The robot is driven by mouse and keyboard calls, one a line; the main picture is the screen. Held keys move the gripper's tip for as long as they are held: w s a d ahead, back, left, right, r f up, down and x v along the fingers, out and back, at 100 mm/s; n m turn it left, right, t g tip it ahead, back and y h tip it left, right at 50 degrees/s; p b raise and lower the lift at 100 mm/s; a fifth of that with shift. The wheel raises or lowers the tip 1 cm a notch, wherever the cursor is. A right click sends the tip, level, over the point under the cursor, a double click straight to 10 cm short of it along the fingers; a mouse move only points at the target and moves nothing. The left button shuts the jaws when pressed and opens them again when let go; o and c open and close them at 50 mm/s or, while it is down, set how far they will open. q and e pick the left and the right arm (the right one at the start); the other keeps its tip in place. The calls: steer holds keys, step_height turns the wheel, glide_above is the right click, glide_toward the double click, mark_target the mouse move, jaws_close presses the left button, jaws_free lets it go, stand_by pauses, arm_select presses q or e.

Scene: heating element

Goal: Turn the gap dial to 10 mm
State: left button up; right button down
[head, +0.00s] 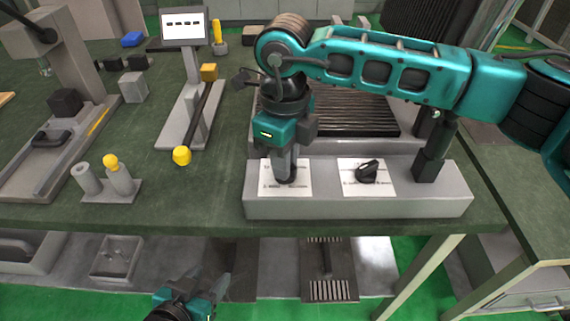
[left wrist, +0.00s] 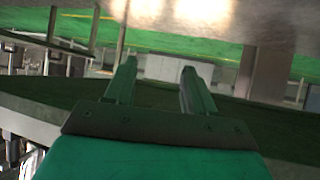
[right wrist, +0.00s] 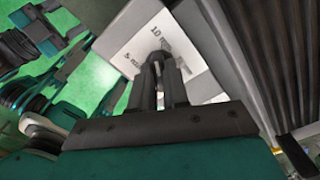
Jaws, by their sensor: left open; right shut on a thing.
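The gap dial is on the left label (head: 300,190) of the grey control box (head: 420,208) in the head view. My right gripper (head: 286,176) points down over it and hides most of it. In the right wrist view my right gripper (right wrist: 163,66) is shut on the dark dial knob (right wrist: 162,46). White label card with "10" and part of "mm" shows around it; the knob's exact setting cannot be read. My left gripper (head: 222,285) hangs low in front of the table, open and empty; its spread fingers (left wrist: 157,75) show in the left wrist view.
A second black knob (head: 367,170) on a white label stands to the right on the same box. A ribbed dark heating bed (head: 350,115) lies behind the box. A stand with a screen (head: 184,28) and yellow-tipped rod (head: 182,155) stands left. Green tabletop between them is clear.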

steer(key=shift+m+b, duration=0.4)
steer(key=shift+m, duration=1.1)
steer(key=c, duration=1.1)
jaws_free()
steer(key=shift+r, duration=0.15)
step_height(320, 180, up, 13)
steer(key=shift+f+p, duration=0.15)
steer(key=shift+p, duration=0.4)
